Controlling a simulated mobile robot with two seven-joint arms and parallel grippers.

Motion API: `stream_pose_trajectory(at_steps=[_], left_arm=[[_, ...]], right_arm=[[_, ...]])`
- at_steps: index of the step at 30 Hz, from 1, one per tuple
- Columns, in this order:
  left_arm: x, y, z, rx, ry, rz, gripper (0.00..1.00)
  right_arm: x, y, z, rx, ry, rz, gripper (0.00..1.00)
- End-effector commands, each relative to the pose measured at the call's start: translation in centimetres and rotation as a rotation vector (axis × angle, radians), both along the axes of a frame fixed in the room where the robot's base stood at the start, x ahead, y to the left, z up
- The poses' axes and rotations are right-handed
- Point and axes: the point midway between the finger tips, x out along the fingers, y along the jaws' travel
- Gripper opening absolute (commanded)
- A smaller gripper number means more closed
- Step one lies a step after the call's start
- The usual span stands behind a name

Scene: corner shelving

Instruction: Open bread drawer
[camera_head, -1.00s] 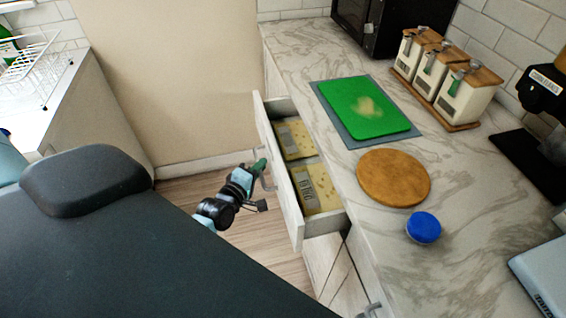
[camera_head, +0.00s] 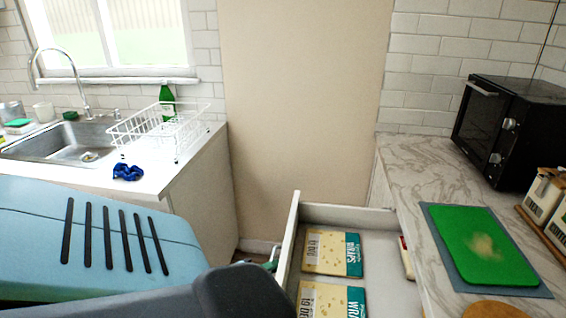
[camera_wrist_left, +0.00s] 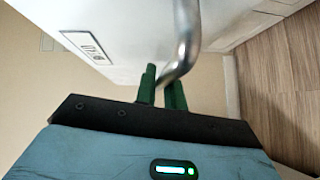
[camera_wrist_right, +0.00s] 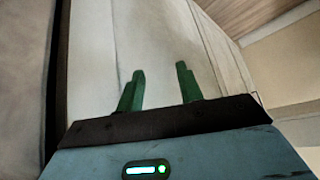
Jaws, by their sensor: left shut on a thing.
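The white drawer (camera_head: 290,232) is pulled well out from under the counter in the head view. Two wraps packs, a far one (camera_head: 332,253) and a near one (camera_head: 330,300), lie in it. My left gripper (camera_head: 270,264) is mostly hidden behind the drawer front, with a bit of green finger showing. In the left wrist view, its green fingers (camera_wrist_left: 162,86) are shut on the curved metal handle (camera_wrist_left: 183,45) of the white front. My right gripper (camera_wrist_right: 160,78) shows only in its wrist view, open with nothing between its fingers, facing a pale panel.
A marble counter (camera_head: 408,178) on the right carries a green cutting board (camera_head: 470,235), a black oven (camera_head: 505,125) and canisters (camera_head: 545,195). A sink (camera_head: 65,145) and white dish rack (camera_head: 150,130) are on the left counter. A beige wall stands behind the drawer.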

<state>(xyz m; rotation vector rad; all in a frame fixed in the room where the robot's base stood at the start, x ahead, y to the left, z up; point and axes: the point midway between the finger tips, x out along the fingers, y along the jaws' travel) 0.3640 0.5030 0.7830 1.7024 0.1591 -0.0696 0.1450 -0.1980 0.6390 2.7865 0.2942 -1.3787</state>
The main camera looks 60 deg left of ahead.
Motion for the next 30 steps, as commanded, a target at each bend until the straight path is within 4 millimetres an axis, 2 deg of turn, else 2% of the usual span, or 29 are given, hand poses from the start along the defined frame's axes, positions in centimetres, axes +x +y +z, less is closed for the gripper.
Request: stream_pose_trajectory(at_steps=[13, 14, 16, 25, 30], left_arm=[[-0.3, 0.5, 0.1, 0.001, -0.005, 0.004, 0.0], [-0.3, 0.5, 0.1, 0.001, -0.005, 0.004, 0.12], [-0.3, 0.5, 0.1, 0.001, -0.004, 0.003, 0.2], [-0.4, 0.4, 0.0, 0.0, -0.001, 0.002, 0.2], [-1.8, 0.3, 0.1, 0.0, 0.003, 0.002, 0.2]], right_arm=[[0.2, 0.0, 0.0, 0.001, -0.003, 0.0, 0.36], [0.2, 0.0, 0.0, 0.001, -0.003, 0.0, 0.36], [0.2, 0.0, 0.0, 0.001, -0.003, 0.0, 0.36], [0.1, 0.1, 0.0, 0.002, -0.002, -0.002, 0.36], [0.0, 0.1, 0.0, 0.002, 0.0, -0.002, 0.36]])
